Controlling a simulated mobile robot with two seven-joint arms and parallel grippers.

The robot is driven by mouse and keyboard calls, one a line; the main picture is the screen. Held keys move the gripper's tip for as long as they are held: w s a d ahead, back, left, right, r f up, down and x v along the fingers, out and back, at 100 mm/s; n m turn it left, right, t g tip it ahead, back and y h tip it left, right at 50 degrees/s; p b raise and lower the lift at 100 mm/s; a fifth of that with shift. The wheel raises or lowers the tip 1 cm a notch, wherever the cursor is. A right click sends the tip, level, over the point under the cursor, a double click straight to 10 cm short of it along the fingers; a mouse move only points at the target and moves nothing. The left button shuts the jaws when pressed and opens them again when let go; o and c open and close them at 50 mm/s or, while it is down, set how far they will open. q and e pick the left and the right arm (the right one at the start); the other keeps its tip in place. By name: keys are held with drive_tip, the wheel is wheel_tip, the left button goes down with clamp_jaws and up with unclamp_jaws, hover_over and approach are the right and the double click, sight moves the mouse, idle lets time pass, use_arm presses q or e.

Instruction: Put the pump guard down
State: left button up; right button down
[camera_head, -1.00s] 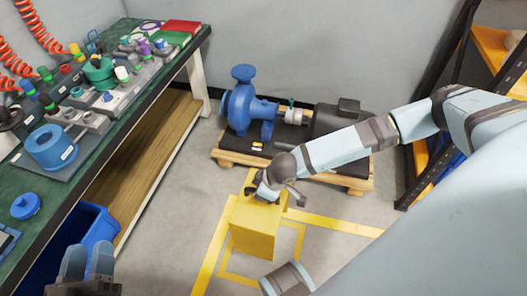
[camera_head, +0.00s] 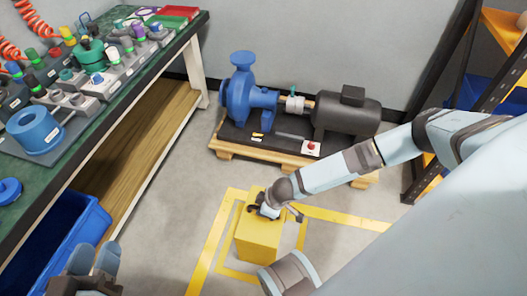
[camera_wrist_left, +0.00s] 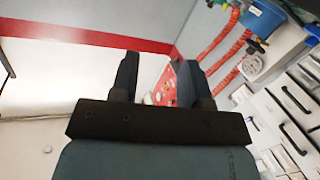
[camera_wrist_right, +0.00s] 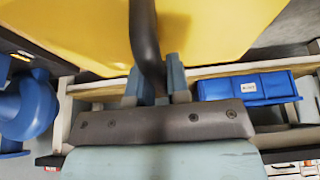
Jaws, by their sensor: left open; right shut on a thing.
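The pump guard (camera_head: 258,242) is a yellow box with a dark handle on top. It stands upright over the yellow-marked floor square in the head view. I cannot tell whether its base touches the floor. My right gripper (camera_head: 268,208) is shut on the guard's handle, which runs between its fingers in the right wrist view (camera_wrist_right: 146,40). The guard's yellow top (camera_wrist_right: 215,30) fills the upper part of that view. My left gripper (camera_head: 95,256) is open and empty at the lower left, away from the guard. Its two spread fingers also show in the left wrist view (camera_wrist_left: 157,85).
A blue pump (camera_head: 243,100) and dark motor (camera_head: 345,115) sit uncovered on a wooden-edged skid behind the guard. A green workbench (camera_head: 95,118) with fittings stands left, a blue bin (camera_head: 75,225) below it. A shelf rack (camera_head: 480,90) stands right. Floor around the square is clear.

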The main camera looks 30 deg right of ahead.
wheel_tip(320, 180, down, 4)
drive_tip(key=shift+f+b, duration=0.15)
drive_tip(key=shift+b, duration=0.8)
drive_tip(key=shift+w+f, duration=0.1)
drive_tip(key=shift+f, duration=0.2)
drive_tip(key=shift+r, duration=0.1)
use_arm(q)
drive_tip(key=shift+w+a+m+t, duration=0.35)
drive_tip(key=shift+w+m+t, duration=0.2)
drive_tip(key=shift+m, duration=0.15)
use_arm(e)
drive_tip(key=c, duration=1.1)
unclamp_jaws()
drive_tip(key=shift+f, duration=0.2)
